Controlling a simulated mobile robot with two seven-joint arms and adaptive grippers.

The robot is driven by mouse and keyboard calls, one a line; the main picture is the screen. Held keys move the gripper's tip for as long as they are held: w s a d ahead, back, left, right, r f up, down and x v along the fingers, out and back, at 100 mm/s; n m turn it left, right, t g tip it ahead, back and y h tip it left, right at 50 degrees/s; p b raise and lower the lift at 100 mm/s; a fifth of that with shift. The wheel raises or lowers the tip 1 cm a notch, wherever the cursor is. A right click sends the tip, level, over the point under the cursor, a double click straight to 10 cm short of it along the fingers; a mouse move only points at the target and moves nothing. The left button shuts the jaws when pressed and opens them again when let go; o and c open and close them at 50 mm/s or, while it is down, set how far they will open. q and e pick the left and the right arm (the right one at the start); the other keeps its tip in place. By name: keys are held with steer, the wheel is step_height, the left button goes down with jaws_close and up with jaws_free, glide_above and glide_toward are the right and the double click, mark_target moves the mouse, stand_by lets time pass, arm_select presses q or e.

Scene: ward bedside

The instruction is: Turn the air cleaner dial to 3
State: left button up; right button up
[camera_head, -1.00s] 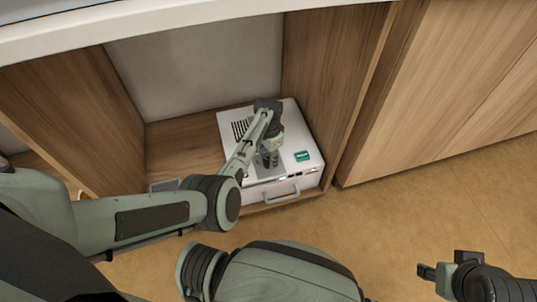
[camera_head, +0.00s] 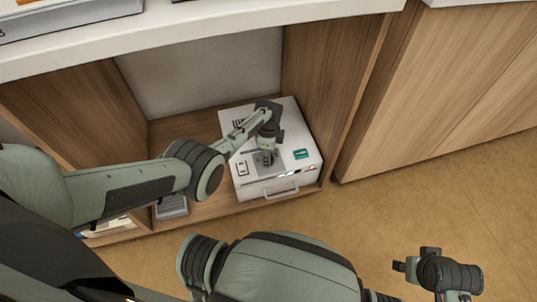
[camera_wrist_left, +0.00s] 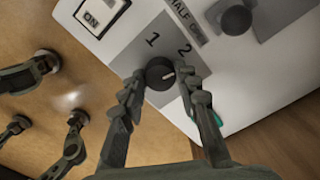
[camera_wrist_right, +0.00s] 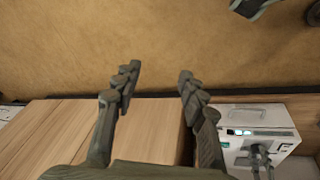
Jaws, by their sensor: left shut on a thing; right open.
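The air cleaner (camera_head: 295,120) is a white box with a front handle, standing in an open wooden compartment. Its black round dial (camera_wrist_left: 160,74) has a pale pointer mark and sits on a grey plate printed with 1 and 2; the pointer is toward the right in the left wrist view. A 3 is not visible. My left gripper (camera_head: 266,158) reaches down onto the cleaner's top. In the left wrist view its fingers (camera_wrist_left: 161,78) are shut on the dial, one on each side. My right gripper (camera_wrist_right: 158,72) is open and empty, away from the cleaner above the floor.
A second dark knob (camera_wrist_left: 236,20) and an ON switch (camera_wrist_left: 98,14) are near the dial. The compartment's wooden side wall (camera_head: 335,75) stands close right of the cleaner. A white countertop (camera_head: 210,32) overhangs it. A grey object (camera_head: 172,206) lies left. The front floor is clear.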

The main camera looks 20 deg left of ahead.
arm_select(q)
steer(key=m, duration=0.2)
steer(key=shift+m, duration=0.4)
steer(key=m, duration=0.3)
steer(key=shift+m, duration=1.5)
arm_select(e)
steer(key=shift+w+r, duration=0.1)
steer(key=shift+r, duration=0.05)
arm_select(q)
steer(key=shift+m, duration=0.3)
steer(key=o, duration=1.2)
steer(key=shift+c, duration=0.2)
